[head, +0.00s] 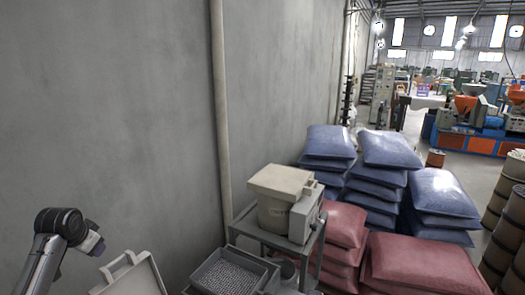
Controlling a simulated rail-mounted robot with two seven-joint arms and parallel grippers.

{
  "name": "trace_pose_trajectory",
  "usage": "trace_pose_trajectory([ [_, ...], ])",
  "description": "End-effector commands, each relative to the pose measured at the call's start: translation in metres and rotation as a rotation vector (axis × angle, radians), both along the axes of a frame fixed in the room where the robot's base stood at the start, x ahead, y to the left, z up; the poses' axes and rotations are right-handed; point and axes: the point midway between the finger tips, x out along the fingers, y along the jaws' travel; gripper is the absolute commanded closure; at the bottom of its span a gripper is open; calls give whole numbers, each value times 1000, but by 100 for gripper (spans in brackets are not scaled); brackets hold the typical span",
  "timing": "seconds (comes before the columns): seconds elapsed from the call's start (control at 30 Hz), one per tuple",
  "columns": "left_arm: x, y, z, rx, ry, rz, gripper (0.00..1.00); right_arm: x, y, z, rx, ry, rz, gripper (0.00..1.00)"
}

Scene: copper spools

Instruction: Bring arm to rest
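My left arm comes up at the lower left, its dark rounded joint bent over at the top. My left gripper (93,242) is at the end of this bend, small and partly hidden by the arm. I cannot tell whether it is open or shut, and I see nothing held in it. It is above and left of a light grey case with a handle (130,275), apart from it in the picture. My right gripper is not in view. No copper spool can be made out clearly.
A beige machine (283,195) stands on a grey metal stand. A dark tray of small pieces (235,275) is in front. Blue sacks (385,150) and red sacks (420,262) are piled at the right. Tan drums (510,215) line the right edge. A grey wall (110,110) fills the left.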

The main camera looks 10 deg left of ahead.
Motion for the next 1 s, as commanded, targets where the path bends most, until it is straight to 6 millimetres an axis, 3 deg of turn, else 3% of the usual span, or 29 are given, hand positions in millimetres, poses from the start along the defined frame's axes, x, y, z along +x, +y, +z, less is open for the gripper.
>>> trace_pose_trajectory([
  [0.03,1,-4,21,26,-56,42,61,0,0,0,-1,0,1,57],
  [0.17,0,-17,67,88,-189,110,61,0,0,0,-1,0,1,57],
  [0.33,-7,-60,130,151,-398,133,61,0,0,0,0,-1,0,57],
  [0.4,-13,-87,144,167,-478,124,61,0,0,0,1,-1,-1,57],
  [0.47,-21,-112,145,176,-534,108,61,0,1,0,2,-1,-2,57],
  [0.57,-40,-160,127,177,-600,66,61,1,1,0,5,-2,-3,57],
  [0.7,-82,-221,73,151,-628,-9,61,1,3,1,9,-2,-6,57],
  [0.8,-117,-254,30,117,-606,-54,61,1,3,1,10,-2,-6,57],
  [1.0,-194,-299,-56,13,-485,-99,61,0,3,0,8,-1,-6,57],
])
